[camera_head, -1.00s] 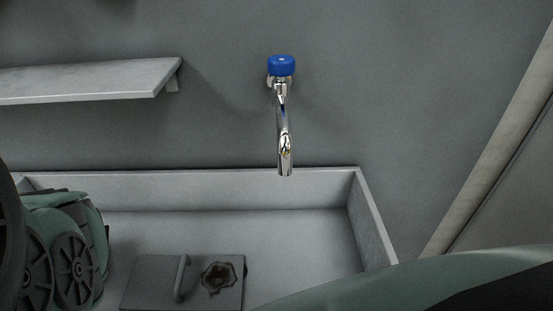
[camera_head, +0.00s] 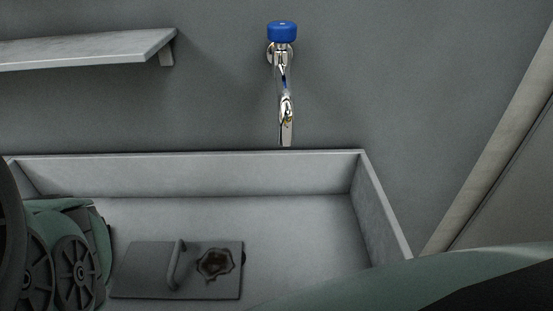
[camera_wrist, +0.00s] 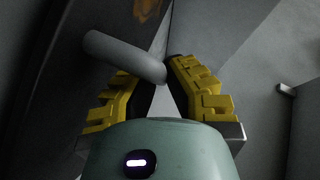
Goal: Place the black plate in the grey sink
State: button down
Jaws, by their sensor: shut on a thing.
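In the wrist view, my gripper (camera_wrist: 155,76) has its yellow-padded fingers shut on a grey bar handle. The handle belongs to a dark plate (camera_wrist: 65,60), which I take to be the black plate. It fills the left of that view and bears an orange mark near the top. My gripper and this plate do not show clearly in the head view. The grey sink (camera_head: 260,172) stands below the wall tap in the head view. Whether the held plate touches anything cannot be told.
A grey plate (camera_head: 140,265) with a handle and a dark brown stain lies in the sink. The sink floor right of it is clear. A tap with a blue knob (camera_head: 281,32) overhangs the back rim. A shelf (camera_head: 90,48) is at upper left.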

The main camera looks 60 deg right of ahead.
jog(key=shift+w+f+b, duration=0.1)
jog(key=shift+b, duration=0.25)
dwell(0.3)
jog(key=c, duration=1.1)
grip_release()
jog(key=shift+w, duration=0.1)
jog(key=shift+o, duration=0.2)
jog(key=shift+f, duration=0.1)
jog(key=shift+s, duration=0.3)
jog(key=shift+v, duration=2.25)
jog(key=shift+s+d, duration=0.3)
jog(key=shift+s, duration=0.6)
jog(key=shift+s+r, duration=0.25)
jog(key=shift+r, duration=0.2)
